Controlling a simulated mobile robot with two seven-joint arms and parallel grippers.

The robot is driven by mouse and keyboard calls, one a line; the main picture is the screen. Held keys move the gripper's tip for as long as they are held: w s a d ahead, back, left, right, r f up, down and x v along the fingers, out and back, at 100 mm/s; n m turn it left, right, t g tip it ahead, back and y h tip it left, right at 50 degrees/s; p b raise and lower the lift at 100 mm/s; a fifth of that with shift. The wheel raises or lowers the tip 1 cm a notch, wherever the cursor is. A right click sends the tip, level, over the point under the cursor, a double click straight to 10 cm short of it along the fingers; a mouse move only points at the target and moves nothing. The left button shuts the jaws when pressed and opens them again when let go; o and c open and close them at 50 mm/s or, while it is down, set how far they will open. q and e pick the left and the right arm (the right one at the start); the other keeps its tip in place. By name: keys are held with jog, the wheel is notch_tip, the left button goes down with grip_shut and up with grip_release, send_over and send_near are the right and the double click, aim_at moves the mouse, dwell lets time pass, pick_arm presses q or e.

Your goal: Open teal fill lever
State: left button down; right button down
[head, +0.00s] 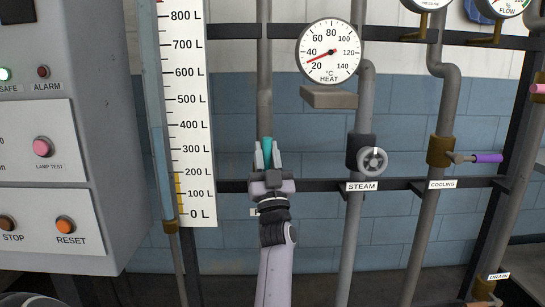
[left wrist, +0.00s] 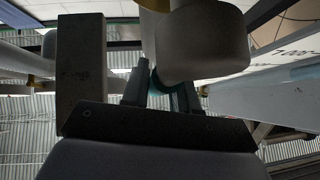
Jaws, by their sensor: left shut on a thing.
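The teal fill lever (head: 267,149) shows as a small teal piece between the fingers of my left gripper (head: 267,157), in front of the vertical grey pipe. My left gripper is shut on it, and the arm reaches up from the bottom of the head view. In the left wrist view, a bit of the teal lever (left wrist: 155,82) shows between the dark fingers (left wrist: 162,92). Most of the lever and its valve body are hidden by the gripper. My right gripper is not in view.
A level scale (head: 188,110) stands left of the lever, beside a control cabinet (head: 45,140). To the right are a heat gauge (head: 329,51), the grey steam valve (head: 373,160) and the purple cooling lever (head: 487,158). A dark rail (head: 320,185) crosses behind the gripper.

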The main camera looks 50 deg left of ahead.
pick_arm(q)
jog(key=shift+s+a+n+g+y, duration=0.25)
jog(key=shift+n+g+y, duration=0.05)
jog(key=shift+n+g, duration=0.4)
jog(key=c, duration=1)
grip_release()
jog(key=shift+o, duration=0.2)
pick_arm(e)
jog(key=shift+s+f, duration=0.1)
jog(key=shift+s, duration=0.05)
pick_arm(q)
jog(key=shift+d+f, duration=0.1)
jog(key=shift+f, duration=0.05)
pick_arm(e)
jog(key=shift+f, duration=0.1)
